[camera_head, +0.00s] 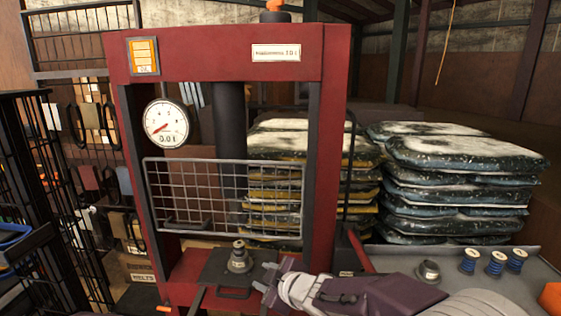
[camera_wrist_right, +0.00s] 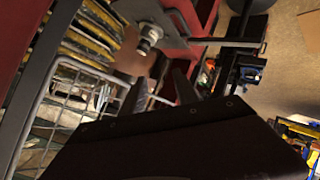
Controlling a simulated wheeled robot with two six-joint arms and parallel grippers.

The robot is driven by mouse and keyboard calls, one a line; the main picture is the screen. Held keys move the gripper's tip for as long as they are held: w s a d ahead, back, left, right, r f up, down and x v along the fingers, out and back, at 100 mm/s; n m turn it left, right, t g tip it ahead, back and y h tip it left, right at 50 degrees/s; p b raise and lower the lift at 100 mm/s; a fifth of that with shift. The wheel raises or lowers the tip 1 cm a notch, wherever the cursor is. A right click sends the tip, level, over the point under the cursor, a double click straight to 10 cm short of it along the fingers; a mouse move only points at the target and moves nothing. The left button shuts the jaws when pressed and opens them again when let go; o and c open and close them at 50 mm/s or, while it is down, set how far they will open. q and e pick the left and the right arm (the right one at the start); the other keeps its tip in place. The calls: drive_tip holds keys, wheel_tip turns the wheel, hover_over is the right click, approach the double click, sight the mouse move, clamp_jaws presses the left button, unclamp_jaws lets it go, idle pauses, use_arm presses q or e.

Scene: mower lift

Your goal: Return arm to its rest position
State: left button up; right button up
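My right arm comes in from the lower right in the head view, and its gripper (camera_head: 266,281) is at the front of the red press (camera_head: 334,130). A metal part (camera_head: 239,260) stands upright on the dark press plate (camera_head: 214,268), left of the gripper and apart from it. In the right wrist view a similar metal part (camera_wrist_right: 147,36) shows near the top, and a large dark surface fills the bottom. My left gripper is not in view.
A wire mesh guard (camera_head: 225,195) and a round gauge (camera_head: 166,123) are on the press. A grey bench (camera_head: 400,258) at right holds a metal ring (camera_head: 428,271) and several blue spools (camera_head: 496,263). Stacked bags (camera_head: 460,180) stand behind. A black rack (camera_head: 50,190) stands at left.

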drive_tip(key=s+d+f+m+g+h, duration=0.25)
drive_tip(key=d+f+m, duration=0.2)
drive_tip(key=d, duration=0.35)
drive_tip(key=s+d+f+m+g+h, duration=0.1)
drive_tip(key=s+d+f+m+h, duration=0.3)
drive_tip(key=d, duration=0.4)
drive_tip(key=s+d+f+m+g, duration=0.2)
drive_tip(key=s+d+f+m, duration=0.1)
drive_tip(key=s, duration=0.4)
drive_tip(key=s+d+f+m+g, duration=0.2)
drive_tip(key=s+f+m+g, duration=0.1)
drive_tip(key=s, duration=0.5)
drive_tip(key=shift+d+f+m, duration=0.15)
drive_tip(key=shift+d+m, duration=0.2)
drive_tip(key=shift+d, duration=0.05)
drive_tip(key=shift+s, duration=0.15)
